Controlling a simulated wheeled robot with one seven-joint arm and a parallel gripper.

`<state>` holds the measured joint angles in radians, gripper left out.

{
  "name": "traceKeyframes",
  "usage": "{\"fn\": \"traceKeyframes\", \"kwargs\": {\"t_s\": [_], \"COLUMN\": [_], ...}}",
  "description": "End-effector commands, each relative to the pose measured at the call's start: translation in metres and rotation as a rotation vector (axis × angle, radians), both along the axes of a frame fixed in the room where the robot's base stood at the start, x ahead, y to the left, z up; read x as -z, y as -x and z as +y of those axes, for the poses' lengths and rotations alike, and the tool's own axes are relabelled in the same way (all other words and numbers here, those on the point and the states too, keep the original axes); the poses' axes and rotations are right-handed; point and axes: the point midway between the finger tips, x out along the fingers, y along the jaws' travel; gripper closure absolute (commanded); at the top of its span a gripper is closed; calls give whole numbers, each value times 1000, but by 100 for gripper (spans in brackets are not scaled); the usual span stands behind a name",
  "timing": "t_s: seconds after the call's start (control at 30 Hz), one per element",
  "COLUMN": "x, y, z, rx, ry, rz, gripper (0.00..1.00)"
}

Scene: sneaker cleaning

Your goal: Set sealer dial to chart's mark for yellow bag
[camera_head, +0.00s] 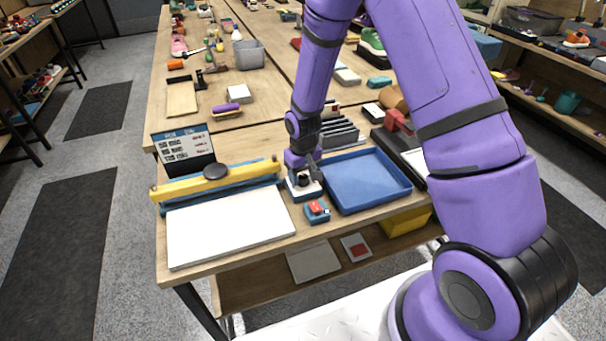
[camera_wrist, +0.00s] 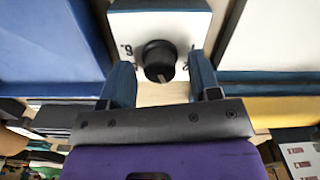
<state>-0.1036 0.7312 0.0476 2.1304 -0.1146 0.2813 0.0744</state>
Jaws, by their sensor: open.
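The sealer dial is a black round knob (camera_wrist: 159,58) on a white-topped box (camera_wrist: 185,20) with a blue base. In the wrist view, dark marks flank it; one on the left looks like a 6 or 9. A light pointer line on the knob faces the bottom of that picture. My gripper (camera_wrist: 161,80) is open, its two fingers apart on either side of the knob's near part, with gaps showing. In the head view my gripper (camera_head: 303,172) is at the dial box (camera_head: 305,190). The chart (camera_head: 183,149) stands behind the sealer's yellow bar (camera_head: 240,175); its text is too small to read.
A blue tray (camera_head: 374,204) lies right of the dial box. A small blue block with a red top (camera_head: 317,208) sits in front. The sealer's white plate (camera_head: 225,228) is at left. Dark upright slats (camera_head: 338,132) stand behind the arm. A yellow bin (camera_head: 405,222) is under the table.

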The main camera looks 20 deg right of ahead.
Motion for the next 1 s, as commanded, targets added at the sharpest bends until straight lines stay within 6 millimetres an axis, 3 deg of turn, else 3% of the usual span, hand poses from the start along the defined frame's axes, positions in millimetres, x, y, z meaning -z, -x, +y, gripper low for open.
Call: {"fn": "traceKeyframes", "kwargs": {"t_s": [0.27,0.7,1.0], "x": [-12,-85,-108], "y": [0,0,0], "z": [0,0,0], "rx": [1,0,0], "ry": [0,-1,0], "rz": [-1,-3,-1], "gripper": [43,43,43]}}
